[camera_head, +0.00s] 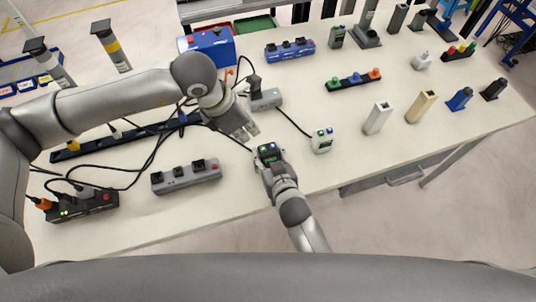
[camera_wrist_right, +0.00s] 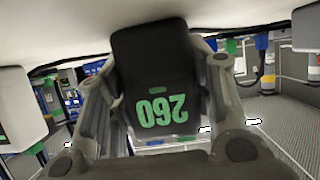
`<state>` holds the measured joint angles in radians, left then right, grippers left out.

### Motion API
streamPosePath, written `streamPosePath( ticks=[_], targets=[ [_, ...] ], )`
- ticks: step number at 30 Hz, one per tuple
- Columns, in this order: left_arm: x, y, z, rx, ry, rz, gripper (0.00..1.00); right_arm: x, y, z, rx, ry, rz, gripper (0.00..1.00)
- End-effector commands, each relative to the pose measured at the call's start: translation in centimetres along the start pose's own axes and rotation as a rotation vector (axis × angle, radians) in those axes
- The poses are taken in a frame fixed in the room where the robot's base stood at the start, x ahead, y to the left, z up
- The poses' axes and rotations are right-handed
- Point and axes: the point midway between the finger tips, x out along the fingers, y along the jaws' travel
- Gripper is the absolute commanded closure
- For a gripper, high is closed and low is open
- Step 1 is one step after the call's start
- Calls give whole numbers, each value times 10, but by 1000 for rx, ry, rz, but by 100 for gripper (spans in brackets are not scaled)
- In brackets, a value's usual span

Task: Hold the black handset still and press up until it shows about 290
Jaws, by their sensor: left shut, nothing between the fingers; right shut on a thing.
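The black handset (camera_head: 268,150) is at the front middle of the table, with small green and blue buttons on top. In the right wrist view the handset (camera_wrist_right: 158,65) is upside down and its green display reads 260. My right gripper (camera_head: 271,163) is shut on the handset, one finger on each side of it. My left gripper (camera_head: 250,133) is shut and empty, just behind and left of the handset. It appears apart from the buttons, though the exact gap is hard to tell.
A white handset (camera_head: 322,140) stands close on the right. A grey power strip (camera_head: 186,176) lies to the left. Black cables run behind the left gripper. A grey socket block (camera_head: 266,99) is behind. Several upright devices stand at the right, including a beige one (camera_head: 420,106).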

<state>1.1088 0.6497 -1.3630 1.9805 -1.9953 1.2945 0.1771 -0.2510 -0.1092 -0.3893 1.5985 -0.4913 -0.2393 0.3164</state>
Motion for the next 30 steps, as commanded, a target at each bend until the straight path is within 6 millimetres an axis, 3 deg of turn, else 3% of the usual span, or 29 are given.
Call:
streamPosePath(
  ticks=[23,30],
  targets=[
    [0,-1,1,-6,-5,-2,100,0,0,1,1,-2,0,79],
    [3,-9,18,-171,-113,-35,100,0,0,1,1,-3,0,79]
  ],
)
